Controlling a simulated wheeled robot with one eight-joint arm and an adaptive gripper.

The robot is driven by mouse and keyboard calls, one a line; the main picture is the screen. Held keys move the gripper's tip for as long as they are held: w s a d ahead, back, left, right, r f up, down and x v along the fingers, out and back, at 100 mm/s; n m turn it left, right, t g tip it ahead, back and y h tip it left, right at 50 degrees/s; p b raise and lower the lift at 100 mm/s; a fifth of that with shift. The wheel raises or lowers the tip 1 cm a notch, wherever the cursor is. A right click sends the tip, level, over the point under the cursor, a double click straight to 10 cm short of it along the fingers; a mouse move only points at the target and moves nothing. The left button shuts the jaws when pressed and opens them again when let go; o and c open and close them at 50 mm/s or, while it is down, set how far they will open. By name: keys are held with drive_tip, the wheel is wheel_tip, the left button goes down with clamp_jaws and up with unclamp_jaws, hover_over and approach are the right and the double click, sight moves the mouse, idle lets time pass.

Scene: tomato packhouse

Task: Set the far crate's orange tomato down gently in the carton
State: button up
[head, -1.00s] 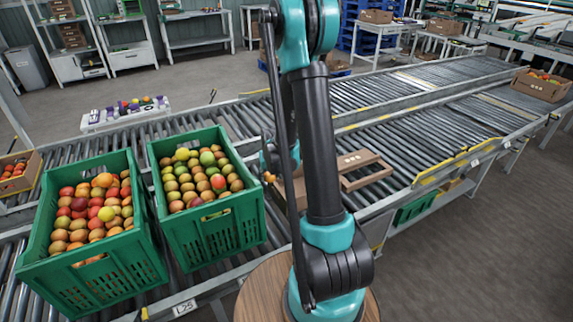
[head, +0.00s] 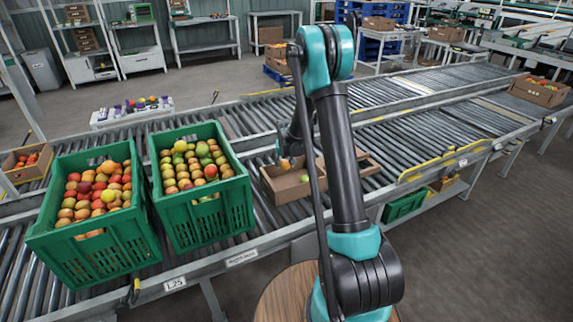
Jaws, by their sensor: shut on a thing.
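My gripper (head: 284,156) is shut on an orange tomato (head: 285,165), small in the head view. It hangs over the left part of the open brown carton (head: 287,191) on the roller conveyor. I cannot tell exactly how high the tomato is above the carton floor. Two green crates of mixed red, orange and green tomatoes stand to the left: one at the far left (head: 110,255) and one nearer the carton (head: 210,222).
A small brown box of red tomatoes (head: 40,172) sits at the left edge. Another brown box with tomatoes (head: 537,94) stands at the far right of the conveyor. A yellow-edged rail (head: 430,170) lies right of the carton. Bare rollers (head: 420,130) stretch behind.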

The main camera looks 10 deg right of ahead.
drive_tip(key=shift+f, duration=6)
drive_tip(key=shift+f, duration=0.55)
drive_tip(key=o, duration=0.9)
drive_tip(key=c, duration=0.4)
drive_tip(key=shift+o, duration=0.2)
wheel_tip(320, 180, up, 7)
